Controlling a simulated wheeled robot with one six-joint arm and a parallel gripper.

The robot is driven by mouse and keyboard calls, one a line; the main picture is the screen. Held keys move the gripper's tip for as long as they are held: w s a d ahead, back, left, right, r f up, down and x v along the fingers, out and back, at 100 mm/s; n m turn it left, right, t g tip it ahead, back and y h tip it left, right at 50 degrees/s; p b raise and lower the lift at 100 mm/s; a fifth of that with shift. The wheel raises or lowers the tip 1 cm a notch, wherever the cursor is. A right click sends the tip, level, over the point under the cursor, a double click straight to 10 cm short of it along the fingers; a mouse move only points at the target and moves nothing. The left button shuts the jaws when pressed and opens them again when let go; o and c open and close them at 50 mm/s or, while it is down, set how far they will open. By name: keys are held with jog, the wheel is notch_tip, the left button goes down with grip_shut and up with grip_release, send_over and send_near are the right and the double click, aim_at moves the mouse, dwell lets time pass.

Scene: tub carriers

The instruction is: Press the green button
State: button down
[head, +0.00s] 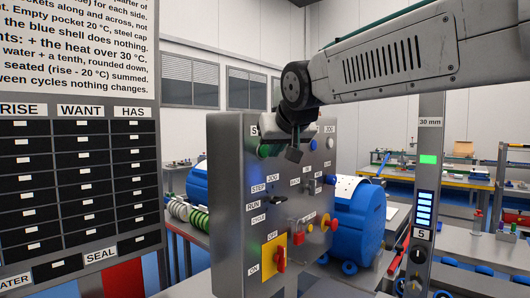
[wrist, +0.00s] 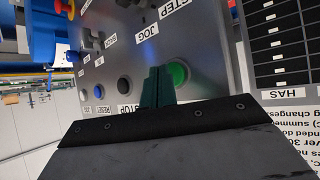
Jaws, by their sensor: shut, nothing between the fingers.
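The green button (wrist: 179,72) is round and sits in a dark ring on the grey control panel (head: 228,190). In the wrist view my gripper's (wrist: 158,72) shut fingers stand just left of the button and overlap its left edge. Part of the button is hidden behind them. In the head view my gripper (head: 293,154) is at the upper part of the panel, right of the green button (head: 267,150), which shows only partly. I cannot tell whether the fingertips touch the panel or button. Nothing is held.
A black button (wrist: 125,84) and a blue button (wrist: 98,91) are left of the fingers in the wrist view. Lower on the panel are a yellow-backed red switch (head: 280,258) and several knobs. A blue tub (head: 362,225) stands behind, and a slotted board (head: 70,190) is at left.

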jog(key=shift+a, duration=0.1)
dwell(0.4)
jog(key=shift+w+a, duration=0.2)
jog(key=shift+a, duration=0.05)
dwell(0.4)
jog(key=shift+s+d, duration=0.25)
jog(key=shift+d, duration=0.1)
jog(key=shift+d, duration=0.1)
jog(key=s+d, duration=0.3)
jog(key=d, duration=0.1)
jog(key=shift+s+d, duration=0.25)
jog(key=shift+s, duration=0.1)
dwell(0.3)
dwell(0.4)
